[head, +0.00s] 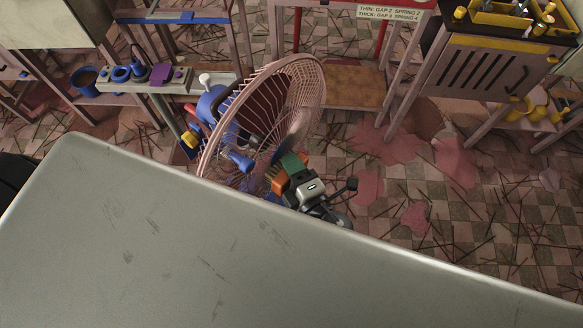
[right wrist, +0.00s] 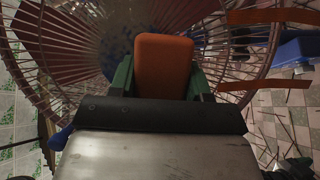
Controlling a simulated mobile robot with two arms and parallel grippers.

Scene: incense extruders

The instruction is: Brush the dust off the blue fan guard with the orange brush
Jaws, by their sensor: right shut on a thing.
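The fan guard (head: 265,105) is a large round wire cage, tilted, in the middle of the head view. Its wires look pinkish-brown rather than blue; blue parts sit behind and below it. In the right wrist view its wires (right wrist: 40,62) fill the background. My right gripper (head: 288,172) is at the guard's lower right. Its green fingers are shut on an orange block, apparently the orange brush (right wrist: 164,65). I see no bristles, and cannot tell whether the brush touches the wires. My left gripper is not in view.
A large grey panel (head: 230,240) fills the foreground and hides what is below. A shelf (head: 165,84) with blue and purple parts stands behind left. A slatted cabinet (head: 490,62) stands at right. Thin sticks and pink stains litter the checkered floor (head: 470,215).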

